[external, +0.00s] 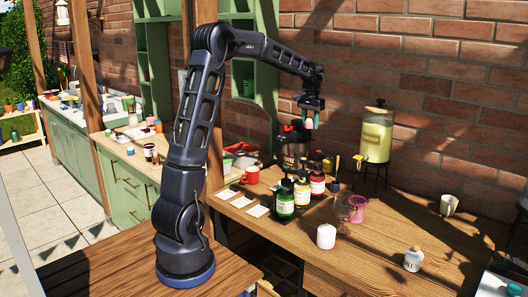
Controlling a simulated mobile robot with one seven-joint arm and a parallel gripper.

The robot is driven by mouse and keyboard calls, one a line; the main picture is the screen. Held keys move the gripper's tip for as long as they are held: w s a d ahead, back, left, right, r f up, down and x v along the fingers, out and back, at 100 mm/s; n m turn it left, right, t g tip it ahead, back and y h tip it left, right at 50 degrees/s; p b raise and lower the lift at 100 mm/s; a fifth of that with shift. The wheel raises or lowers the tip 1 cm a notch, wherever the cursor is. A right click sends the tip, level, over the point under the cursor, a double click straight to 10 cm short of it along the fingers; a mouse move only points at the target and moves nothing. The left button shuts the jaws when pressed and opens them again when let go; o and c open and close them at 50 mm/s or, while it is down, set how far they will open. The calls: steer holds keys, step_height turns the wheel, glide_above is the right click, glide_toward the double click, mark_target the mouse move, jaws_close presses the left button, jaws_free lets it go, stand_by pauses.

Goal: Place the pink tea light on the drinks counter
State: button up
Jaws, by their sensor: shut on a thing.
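My gripper (309,119) is raised above the wooden counter, over the group of bottles, with its fingers pointing down. It is shut on a small pale pink thing (309,123), which looks like the pink tea light; the fingers partly hide it. The wooden counter with the drinks (390,262) runs along the brick wall. The tea light is in the air, clear of the counter top.
Several syrup bottles (302,193) and a dark kettle-like pot (292,147) stand below my gripper. A yellow drink dispenser (375,138) stands on a rack. A white candle (326,237), pink glass (357,208) and red mug (252,175) stand nearby. The front right counter has free room.

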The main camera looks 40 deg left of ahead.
step_height(320, 180, up, 3)
steer(key=shift+d+r, duration=0.15)
steer(key=shift+r, duration=0.05)
steer(key=s+d+m, duration=0.1)
steer(key=d+m, duration=0.2)
steer(key=d, duration=0.8)
steer(key=m, duration=0.8)
glide_above(383, 237)
steer(key=f, duration=2.8)
steer(key=shift+s, duration=0.2)
steer(key=shift+f, duration=0.1)
steer(key=o, duration=0.8)
steer(key=shift+o, duration=0.8)
